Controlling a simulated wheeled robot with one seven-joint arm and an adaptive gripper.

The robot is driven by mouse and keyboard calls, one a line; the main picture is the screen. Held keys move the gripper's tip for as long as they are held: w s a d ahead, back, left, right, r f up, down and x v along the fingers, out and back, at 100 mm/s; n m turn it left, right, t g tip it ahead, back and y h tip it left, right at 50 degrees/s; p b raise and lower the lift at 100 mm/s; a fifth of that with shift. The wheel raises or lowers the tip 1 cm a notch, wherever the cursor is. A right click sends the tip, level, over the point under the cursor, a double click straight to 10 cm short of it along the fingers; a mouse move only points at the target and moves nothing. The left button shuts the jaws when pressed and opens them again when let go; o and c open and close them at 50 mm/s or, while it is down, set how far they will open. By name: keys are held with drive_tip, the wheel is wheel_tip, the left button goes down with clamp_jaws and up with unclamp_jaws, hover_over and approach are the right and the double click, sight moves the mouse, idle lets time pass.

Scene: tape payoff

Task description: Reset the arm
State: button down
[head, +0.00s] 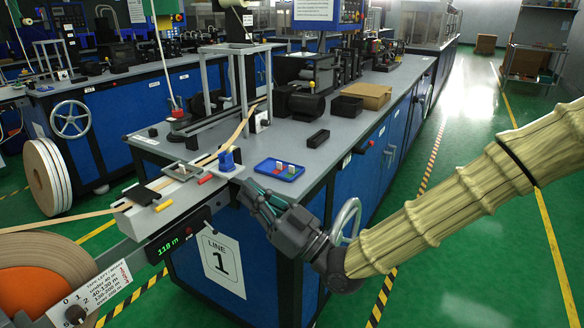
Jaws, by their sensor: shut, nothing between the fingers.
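The tan tape (75,220) runs from the orange-centred reel (38,284) at lower left across the grey guide rail (165,209) onto the bench.
A display reading 118 m (178,239) and a selector knob (75,314) sit at lower left. A handwheel (346,220) is close behind my wrist. Black boxes and a cardboard tray (366,95) stand on the bench. The green floor at right is mostly clear.

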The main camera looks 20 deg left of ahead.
drive_tip(key=w+d+f+m+t+h, duration=0.1)
drive_tip(key=d+f+m+h, duration=0.3)
drive_tip(key=f, duration=0.9)
drive_tip(key=d+f+m+t+h, duration=0.1)
drive_tip(key=d+f+m+h, duration=0.3)
drive_tip(key=f, duration=1)
drive_tip(key=s+d+f+m+g+h, duration=0.2)
drive_tip(key=s+d+f+h, duration=0.25)
drive_tip(key=d+f, duration=0.55)
drive_tip(key=s+d+f+m+g+h, duration=0.1)
drive_tip(key=s+d+f+h, duration=0.5)
drive_tip(key=f, duration=0.5)
drive_tip(key=s+d+f+m+g+h, duration=0.2)
drive_tip(key=s+d+f+g, duration=0.15)
drive_tip(key=s+d, duration=0.6)
drive_tip(key=s+d+f+m+g+h, duration=0.25)
drive_tip(key=s+d+f, duration=0.35)
drive_tip(key=d, duration=0.7)
wheel_tip(320, 180, up, 23)
drive_tip(key=a+t+p, duration=0.1)
drive_tip(key=p, duration=2)
drive_tip(key=shift+s+y+p, duration=0.25)
drive_tip(key=shift+y+p, duration=0.05)
drive_tip(key=shift+p, duration=0.05)
drive_tip(key=shift+f, duration=0.1)
